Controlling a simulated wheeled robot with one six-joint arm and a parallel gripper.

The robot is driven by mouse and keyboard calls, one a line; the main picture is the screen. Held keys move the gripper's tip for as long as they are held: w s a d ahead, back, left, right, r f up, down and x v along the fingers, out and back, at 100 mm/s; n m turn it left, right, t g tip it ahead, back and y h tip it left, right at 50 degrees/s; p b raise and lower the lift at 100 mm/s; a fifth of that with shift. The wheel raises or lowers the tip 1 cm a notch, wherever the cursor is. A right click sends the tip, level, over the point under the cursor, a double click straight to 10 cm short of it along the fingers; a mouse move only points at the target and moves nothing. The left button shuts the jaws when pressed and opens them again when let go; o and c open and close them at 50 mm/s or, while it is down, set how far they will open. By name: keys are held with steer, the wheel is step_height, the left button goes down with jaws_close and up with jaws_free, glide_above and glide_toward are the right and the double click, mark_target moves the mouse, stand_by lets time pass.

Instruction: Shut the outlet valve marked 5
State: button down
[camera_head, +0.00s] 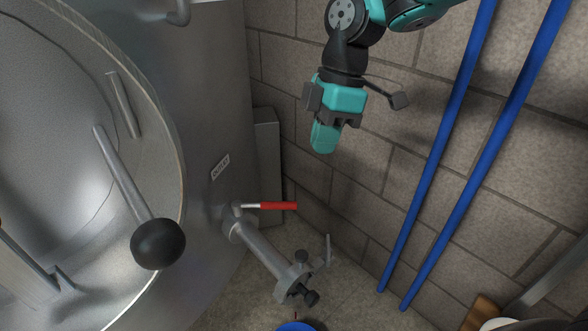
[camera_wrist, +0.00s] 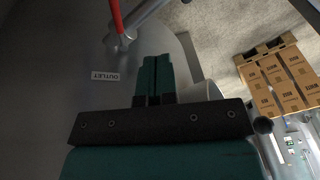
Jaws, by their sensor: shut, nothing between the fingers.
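The outlet valve has a red lever (camera_head: 278,206) on a metal stem at the tank's lower wall, above a steel outlet pipe (camera_head: 262,250). The lever points right in the head view, at a slant to the pipe. A small plate (camera_head: 220,167) on the tank above it reads OUTLET; I cannot make out a 5. My gripper (camera_head: 323,140) is shut and empty, above and right of the lever, apart from it. In the wrist view, my teal fingers (camera_wrist: 153,78) are together, and the red lever (camera_wrist: 116,16) shows at the top, beside the OUTLET plate (camera_wrist: 104,76).
A steel tank door with a black-knobbed handle (camera_head: 158,243) fills the left. A small black-knobbed fitting (camera_head: 305,278) sits on the pipe's end. Blue pipes (camera_head: 440,150) run along the block wall at right. The wrist view shows cartons on a pallet (camera_wrist: 280,80).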

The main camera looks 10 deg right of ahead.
mark_target(266, 205)
steer(key=w+a+f+n+g+h+p, duration=0.1)
steer(key=w+f+n+p, duration=0.2)
steer(key=w+n, duration=0.4)
steer(key=w+a+f+n+h+p, duration=0.1)
steer(key=w+f+n+p, duration=0.3)
steer(key=w+n, duration=0.4)
steer(key=shift+w+a+f+g, duration=0.35)
steer(key=shift+f+g, duration=0.05)
steer(key=shift+f, duration=0.1)
steer(key=shift+f, duration=0.1)
steer(key=s+a+f+b, duration=0.1)
steer(key=s+f, duration=0.5)
steer(key=f, duration=0.4)
steer(key=shift+s, duration=0.4)
